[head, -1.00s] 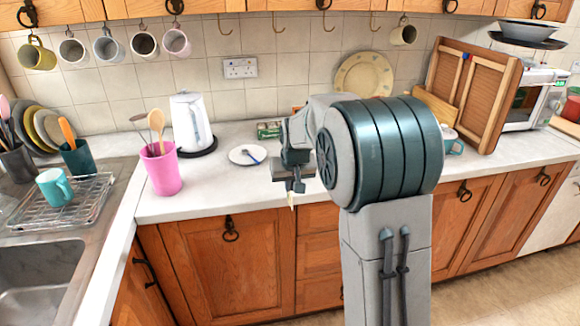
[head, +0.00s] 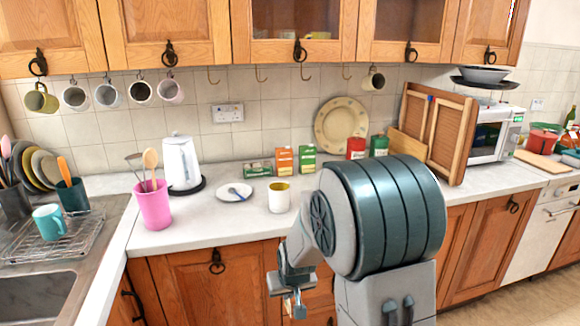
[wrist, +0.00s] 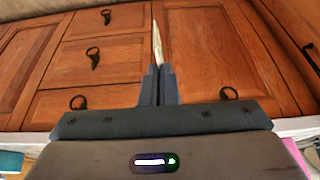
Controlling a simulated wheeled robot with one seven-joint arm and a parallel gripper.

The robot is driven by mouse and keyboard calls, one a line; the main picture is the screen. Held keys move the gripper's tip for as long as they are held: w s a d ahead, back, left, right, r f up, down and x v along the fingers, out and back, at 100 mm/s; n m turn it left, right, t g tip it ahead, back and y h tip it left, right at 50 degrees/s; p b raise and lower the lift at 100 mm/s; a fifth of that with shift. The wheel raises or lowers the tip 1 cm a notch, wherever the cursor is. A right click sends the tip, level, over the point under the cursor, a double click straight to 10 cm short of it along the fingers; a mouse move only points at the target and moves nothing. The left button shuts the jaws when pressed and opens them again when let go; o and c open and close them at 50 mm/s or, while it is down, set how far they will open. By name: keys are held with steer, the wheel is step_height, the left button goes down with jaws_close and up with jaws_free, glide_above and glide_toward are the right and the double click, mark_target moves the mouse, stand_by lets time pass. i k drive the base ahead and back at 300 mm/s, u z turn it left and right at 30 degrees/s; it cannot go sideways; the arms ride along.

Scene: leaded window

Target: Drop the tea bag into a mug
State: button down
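My gripper (head: 299,308) is low in front of the drawers, below the counter edge, pointing down. In the wrist view its two fingers (wrist: 158,68) are together, with a thin pale piece, apparently the tea bag (wrist: 157,42), sticking out between their tips. In the head view I cannot make the bag out. A white mug with a yellow inside (head: 279,200) stands upright on the counter, above and left of my gripper in the picture. A teal mug (head: 49,222) stands on the drying rack.
The counter edge lies between my gripper and the mug.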

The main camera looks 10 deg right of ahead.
mark_target(278, 208)
steer(key=k, duration=0.2)
steer(key=z, duration=1.45)
steer(key=i, duration=0.8)
steer(key=u, duration=1.8)
